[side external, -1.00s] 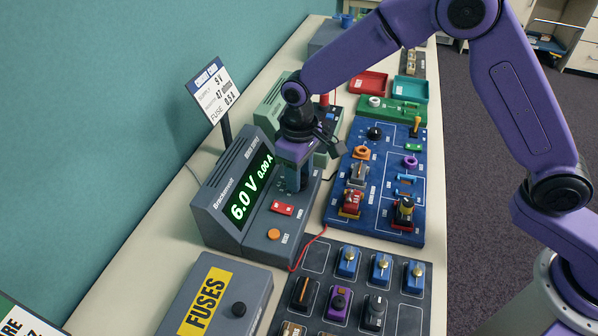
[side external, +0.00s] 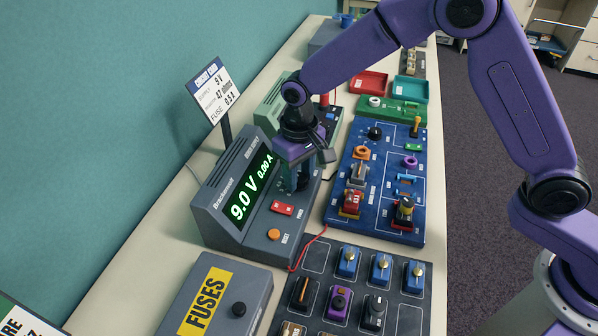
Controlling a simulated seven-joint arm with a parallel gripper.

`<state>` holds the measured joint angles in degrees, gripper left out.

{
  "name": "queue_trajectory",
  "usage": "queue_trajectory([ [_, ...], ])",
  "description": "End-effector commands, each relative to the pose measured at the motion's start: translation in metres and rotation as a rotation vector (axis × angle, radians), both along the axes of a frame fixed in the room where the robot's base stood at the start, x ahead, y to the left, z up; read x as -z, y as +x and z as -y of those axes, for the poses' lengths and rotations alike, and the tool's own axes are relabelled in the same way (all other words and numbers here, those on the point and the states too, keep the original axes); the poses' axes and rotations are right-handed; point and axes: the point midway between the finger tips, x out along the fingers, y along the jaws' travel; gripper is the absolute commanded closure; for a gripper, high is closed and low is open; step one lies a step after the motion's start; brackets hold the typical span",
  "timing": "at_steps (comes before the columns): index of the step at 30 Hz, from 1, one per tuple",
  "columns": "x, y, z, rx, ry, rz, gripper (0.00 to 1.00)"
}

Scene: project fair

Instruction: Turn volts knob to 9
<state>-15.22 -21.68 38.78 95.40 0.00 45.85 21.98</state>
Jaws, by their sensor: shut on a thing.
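The dark grey power supply (side external: 222,207) stands left of centre. Its green display (side external: 250,188) reads 9.0 V and 0.00 A. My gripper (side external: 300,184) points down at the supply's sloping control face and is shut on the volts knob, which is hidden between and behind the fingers. A card on a post (side external: 215,90) behind the supply shows 9 V, 47 ohms and fuse 0.5 A.
A red switch (side external: 283,208) and an orange button (side external: 273,235) sit on the supply near my gripper. The blue circuit board (side external: 340,205) lies to the right. A fuses box (side external: 258,285) and a dark component tray (side external: 407,322) are in front.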

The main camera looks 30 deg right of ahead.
Motion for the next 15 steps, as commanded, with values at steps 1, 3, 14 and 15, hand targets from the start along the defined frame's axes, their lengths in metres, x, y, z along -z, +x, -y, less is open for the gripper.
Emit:
queue_trajectory([
  [1, -0.0011, 0.0006, -0.0003, 0.0, 0.001, 0.002, 0.91],
  [3, -0.0011, 0.0005, -0.0003, -0.001, 0.001, 0.002, 0.48],
  [14, -0.0015, 0.0004, -0.0002, -0.001, 0.001, 0.002, 0.35],
  [15, -0.0033, 0.0005, -0.0003, -0.001, 0.001, 0.002, 0.35],
])
